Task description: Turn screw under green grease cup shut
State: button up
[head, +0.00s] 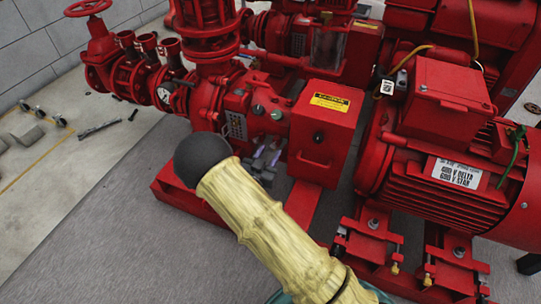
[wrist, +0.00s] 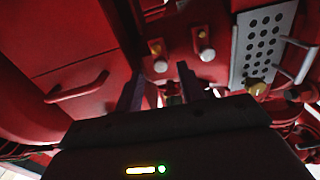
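In the wrist view two round-headed fittings, a left one (wrist: 155,47) and a right one (wrist: 206,53), show on the red housing beyond the fingers. Which is the green cup or its screw I cannot tell there. My gripper (head: 267,157) is just below the cups in the head view. In the wrist view its fingers (wrist: 160,85) are apart, with nothing visibly held between them.
The red box (head: 325,125) with a handle stands close beside my gripper. A perforated plate (wrist: 262,45) is at right in the wrist view. A large red motor (head: 450,150) is at right.

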jog(key=shift+x, duration=0.95)
grip_shut()
jog(key=shift+m, duration=0.4)
jog(key=m, duration=0.4)
jog(key=shift+s+p, duration=0.1)
jog(key=shift+p, duration=0.3)
jog(key=m, duration=0.5)
jog(key=shift+d+f+m, duration=0.1)
jog(key=shift+f+m, duration=0.05)
jog(key=shift+m, duration=0.25)
jog(key=m+b, duration=0.1)
jog(key=m, duration=0.8)
jog(key=shift+f+m, duration=0.1)
jog(key=shift+m, duration=0.2)
